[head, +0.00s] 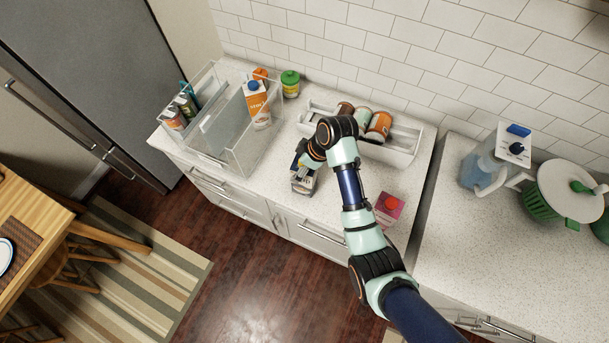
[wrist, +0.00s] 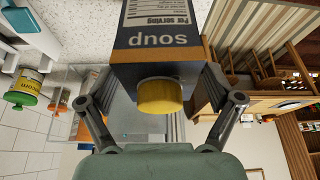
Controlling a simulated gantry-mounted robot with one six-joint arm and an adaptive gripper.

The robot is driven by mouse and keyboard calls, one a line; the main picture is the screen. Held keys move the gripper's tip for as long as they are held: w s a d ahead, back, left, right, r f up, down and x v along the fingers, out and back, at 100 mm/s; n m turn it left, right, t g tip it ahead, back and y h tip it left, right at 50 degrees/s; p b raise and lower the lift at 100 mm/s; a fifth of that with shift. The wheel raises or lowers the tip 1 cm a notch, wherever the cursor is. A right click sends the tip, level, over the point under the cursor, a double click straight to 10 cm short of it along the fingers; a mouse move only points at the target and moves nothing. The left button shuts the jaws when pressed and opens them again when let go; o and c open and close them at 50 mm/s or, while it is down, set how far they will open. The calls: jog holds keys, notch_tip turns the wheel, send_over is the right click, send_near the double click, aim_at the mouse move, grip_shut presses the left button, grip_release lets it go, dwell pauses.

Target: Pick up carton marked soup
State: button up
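The carton marked soup (head: 303,182) is dark and grey-white and is on or just above the counter near its front edge. In the wrist view the carton (wrist: 160,45) shows its label upside down, with a yellow cap (wrist: 160,96) facing my gripper. My gripper (head: 303,166) reaches it from above in the head view. In the wrist view its fingers (wrist: 160,78) lie against both sides of the carton, around its capped end. The carton's far end is out of the wrist view. I cannot tell whether its base touches the counter.
A clear bin (head: 243,158) holding an orange-white carton (head: 257,104) stands left. A green-lidded jar (head: 290,84) is behind. A white tray (head: 398,152) with several cans is at the back right. A pink carton (head: 389,208) stands near the front right.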

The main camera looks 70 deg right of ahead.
grip_shut()
dwell(0.3)
